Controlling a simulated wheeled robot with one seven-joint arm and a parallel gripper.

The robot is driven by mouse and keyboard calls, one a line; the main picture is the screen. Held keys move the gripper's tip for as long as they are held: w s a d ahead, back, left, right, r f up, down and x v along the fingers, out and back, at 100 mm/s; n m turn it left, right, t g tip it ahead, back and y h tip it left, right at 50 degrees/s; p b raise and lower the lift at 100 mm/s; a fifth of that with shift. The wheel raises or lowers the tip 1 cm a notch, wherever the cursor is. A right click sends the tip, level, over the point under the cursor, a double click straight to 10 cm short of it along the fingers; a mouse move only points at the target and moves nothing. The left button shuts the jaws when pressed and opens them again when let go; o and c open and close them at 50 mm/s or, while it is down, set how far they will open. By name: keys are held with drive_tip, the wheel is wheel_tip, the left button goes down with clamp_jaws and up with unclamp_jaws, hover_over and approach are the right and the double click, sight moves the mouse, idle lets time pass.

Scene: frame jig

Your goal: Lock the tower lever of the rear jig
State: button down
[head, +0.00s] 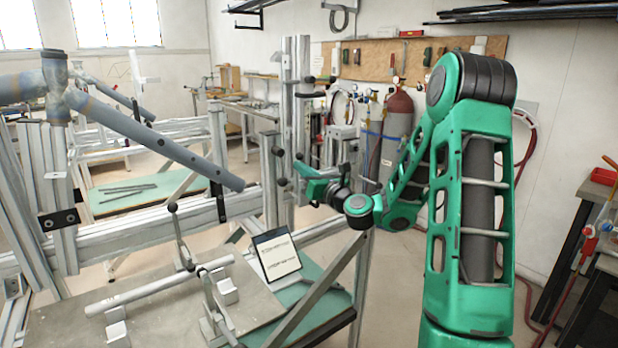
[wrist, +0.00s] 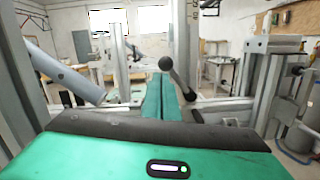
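The rear jig's tower is an upright metal profile (head: 295,110) at the middle of the head view, with several dark ball knobs near it. One dark knob (head: 281,182) is just left of my gripper (head: 304,172), which reaches left toward the tower. In the wrist view, a lever with a dark ball knob (wrist: 165,63) and a metal rod (wrist: 181,82) tilts up to the left, close by the tips of my gripper (wrist: 161,78). The green fingers lie side by side and look shut, with nothing seen between them. Contact with the lever cannot be told.
A grey-blue tube frame (head: 150,130) spans the jig at left and shows in the wrist view (wrist: 68,75). A small sign (head: 276,255) stands on the front table. Gas cylinders (head: 398,130) stand behind my arm. A bench (head: 600,265) is at right.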

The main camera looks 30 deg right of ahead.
sight(308, 158)
drive_tip(key=shift+w+d+r, duration=0.15)
drive_tip(key=shift+d+r, duration=0.5)
drive_tip(key=shift+r, duration=0.1)
drive_tip(key=shift+w+d+r, duration=0.15)
drive_tip(key=shift+d+r, duration=0.5)
drive_tip(key=shift+r, duration=0.05)
drive_tip(key=shift+d+r, duration=0.1)
drive_tip(key=shift+r, duration=0.05)
drive_tip(key=s+a+f, duration=0.3)
drive_tip(key=s+f, duration=0.1)
drive_tip(key=s, duration=0.6)
drive_tip(key=shift+s, duration=0.3)
drive_tip(key=shift+s+f, duration=0.1)
drive_tip(key=shift+f, duration=0.05)
